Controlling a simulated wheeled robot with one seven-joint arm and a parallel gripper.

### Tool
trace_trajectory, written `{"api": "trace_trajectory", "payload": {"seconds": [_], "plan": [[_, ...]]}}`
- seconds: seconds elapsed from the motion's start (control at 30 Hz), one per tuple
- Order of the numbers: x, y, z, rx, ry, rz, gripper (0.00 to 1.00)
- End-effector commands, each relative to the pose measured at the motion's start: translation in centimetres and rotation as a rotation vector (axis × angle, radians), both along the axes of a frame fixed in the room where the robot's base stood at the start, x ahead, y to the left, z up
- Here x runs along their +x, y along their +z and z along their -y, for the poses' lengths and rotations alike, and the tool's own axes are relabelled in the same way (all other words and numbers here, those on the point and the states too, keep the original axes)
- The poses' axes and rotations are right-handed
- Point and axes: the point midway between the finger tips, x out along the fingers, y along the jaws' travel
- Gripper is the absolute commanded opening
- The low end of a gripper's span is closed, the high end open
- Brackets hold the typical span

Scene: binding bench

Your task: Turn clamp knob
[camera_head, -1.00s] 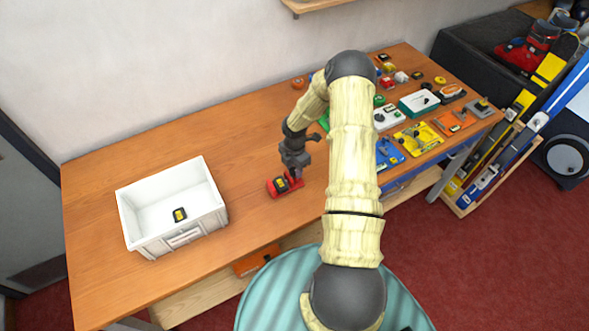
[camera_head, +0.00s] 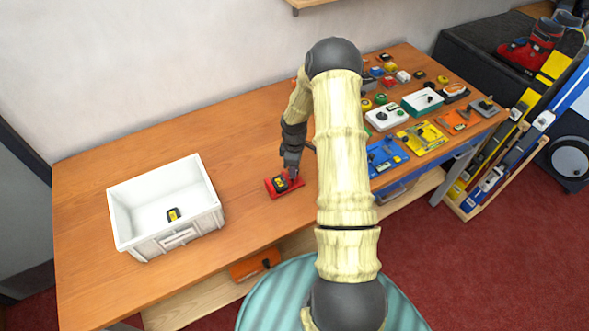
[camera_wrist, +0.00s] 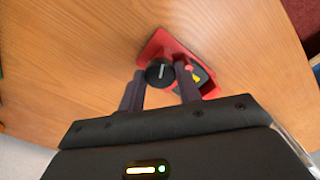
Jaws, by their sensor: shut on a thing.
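The red clamp (camera_head: 271,189) lies on the wooden bench right of the white bin. It has a yellow-and-black part (camera_head: 280,184) on top. In the wrist view its red base (camera_wrist: 160,45) shows beyond my fingers. The round black knob (camera_wrist: 159,72) has a pale line across its top and sits between my two fingertips. My gripper (camera_wrist: 161,82) is shut on the knob. In the head view my gripper (camera_head: 291,171) reaches down to the clamp's right part and hides some of it.
A white bin (camera_head: 125,220) at the left holds a small yellow-and-black piece (camera_head: 173,214). Several devices, among them a blue one (camera_head: 385,157) and a yellow one (camera_head: 422,138), crowd the bench's right side. The bench behind the clamp is clear.

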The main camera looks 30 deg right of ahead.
Motion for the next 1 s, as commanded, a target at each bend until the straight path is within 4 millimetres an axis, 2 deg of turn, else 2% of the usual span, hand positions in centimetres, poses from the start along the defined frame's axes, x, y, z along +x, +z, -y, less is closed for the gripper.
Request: {"api": "trace_trajectory", "payload": {"seconds": [0.7,1.0], "plan": [[0.16,-0.07,-0.03,-0.001,-0.657,0.005,0.11],[0.15,0.03,-0.02,0.001,-0.814,0.005,0.11]]}}
